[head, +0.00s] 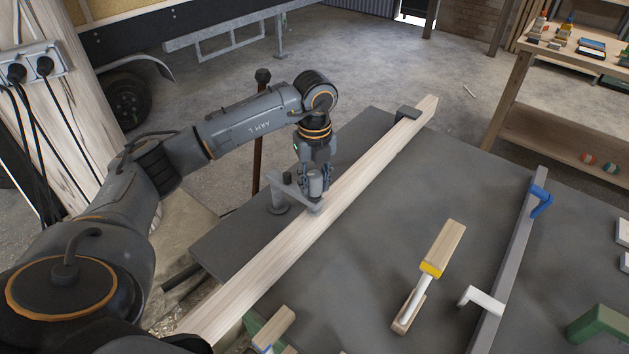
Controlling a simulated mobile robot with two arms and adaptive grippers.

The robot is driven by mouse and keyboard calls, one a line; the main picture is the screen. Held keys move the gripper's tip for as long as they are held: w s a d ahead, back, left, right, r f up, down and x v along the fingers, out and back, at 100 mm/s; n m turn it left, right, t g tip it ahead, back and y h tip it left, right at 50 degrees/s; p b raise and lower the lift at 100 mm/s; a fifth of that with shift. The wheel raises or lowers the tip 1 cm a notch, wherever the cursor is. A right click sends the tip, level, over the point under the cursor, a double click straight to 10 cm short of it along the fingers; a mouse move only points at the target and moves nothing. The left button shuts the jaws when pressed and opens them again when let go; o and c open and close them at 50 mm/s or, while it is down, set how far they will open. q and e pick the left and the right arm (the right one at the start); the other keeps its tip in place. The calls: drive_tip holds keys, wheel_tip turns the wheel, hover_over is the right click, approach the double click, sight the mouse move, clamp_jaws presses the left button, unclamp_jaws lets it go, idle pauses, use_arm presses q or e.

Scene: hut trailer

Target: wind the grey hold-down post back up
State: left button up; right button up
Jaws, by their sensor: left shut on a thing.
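The grey hold-down post (278,197) stands on the dark bench, beside the left edge of a long pale timber beam. Its flat grey arm (291,191) reaches from the post out over the beam. My left gripper (316,190) points down at the beam end of that arm and is shut on the grey hold-down there. The fingers hide most of what they hold. I cannot tell whether the arm's end touches the beam (365,167). My right gripper is not in view.
A wooden-ended tool with a yellow band (441,252) lies there. A grey rail (517,245) with a blue clamp (540,200) runs along the right. A brown pole (258,140) stands behind my arm.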

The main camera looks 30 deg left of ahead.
sight(315, 174)
use_arm(q)
drive_tip(key=shift+n, duration=0.9)
drive_tip(key=o, duration=1.1)
drive_tip(key=shift+o, duration=0.2)
wheel_tip(315, 174, up, 12)
